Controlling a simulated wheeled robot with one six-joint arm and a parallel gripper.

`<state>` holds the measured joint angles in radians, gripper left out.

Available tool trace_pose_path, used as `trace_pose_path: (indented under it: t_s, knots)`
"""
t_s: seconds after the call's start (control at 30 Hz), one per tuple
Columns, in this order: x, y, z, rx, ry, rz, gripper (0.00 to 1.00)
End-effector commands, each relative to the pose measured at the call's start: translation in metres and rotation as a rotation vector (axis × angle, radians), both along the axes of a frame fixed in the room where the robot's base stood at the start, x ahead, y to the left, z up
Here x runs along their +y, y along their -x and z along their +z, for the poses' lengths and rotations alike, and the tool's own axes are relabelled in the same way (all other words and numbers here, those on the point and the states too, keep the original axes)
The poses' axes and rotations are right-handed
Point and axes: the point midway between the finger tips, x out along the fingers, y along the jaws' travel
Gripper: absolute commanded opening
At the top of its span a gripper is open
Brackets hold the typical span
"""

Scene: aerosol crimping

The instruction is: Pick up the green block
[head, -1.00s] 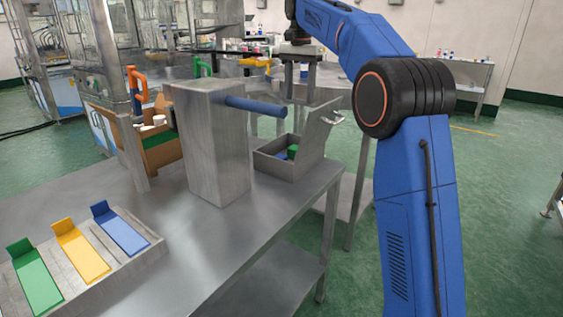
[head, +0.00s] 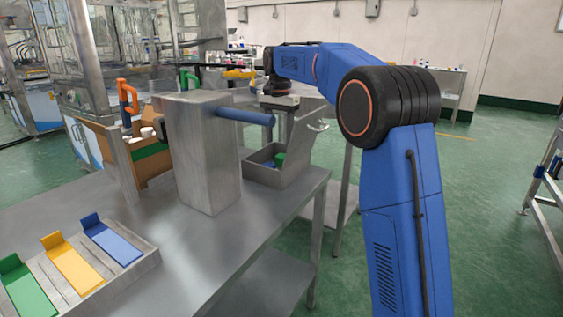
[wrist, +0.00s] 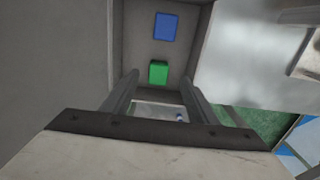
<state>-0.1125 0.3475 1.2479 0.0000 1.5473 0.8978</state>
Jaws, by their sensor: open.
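The green block (head: 280,159) lies in the open grey metal box (head: 262,174) on the table; only part of it shows in the head view. In the wrist view the green block (wrist: 158,72) is inside the box, in line with the gap between my fingertips. A blue block (wrist: 165,26) lies in the same box, farther up the picture. My gripper (wrist: 159,84) is open and empty, above the box, with a finger on each side of the gap. In the head view my gripper's fingertips are hard to make out.
The box's raised lid (head: 302,143) stands beside the opening. A tall metal block (head: 205,160) with a blue rod (head: 245,117) stands left of the box. A tray (head: 140,262) with green, yellow and blue strips lies at front left. The table between is clear.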

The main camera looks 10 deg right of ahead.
Motion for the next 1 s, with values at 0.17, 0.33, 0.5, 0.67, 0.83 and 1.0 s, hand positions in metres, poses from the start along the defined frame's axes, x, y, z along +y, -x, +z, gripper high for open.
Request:
trace_pose_path:
  t_s: [0.17,0.33,0.5,0.67,0.83,1.0]
  knots:
    - [0.0,0.0,-0.009,-0.001,0.0,0.0,0.53]
    - [-0.004,-0.003,-0.026,0.0,0.0,-0.001,0.53]
    - [-0.007,-0.005,-0.048,0.001,0.0,0.0,0.53]
    - [-0.007,-0.005,-0.059,-0.001,0.0,0.0,0.53]
    - [-0.007,-0.005,-0.06,-0.001,0.0,0.0,0.53]
    - [-0.007,-0.005,-0.06,-0.001,0.0,0.0,0.29]
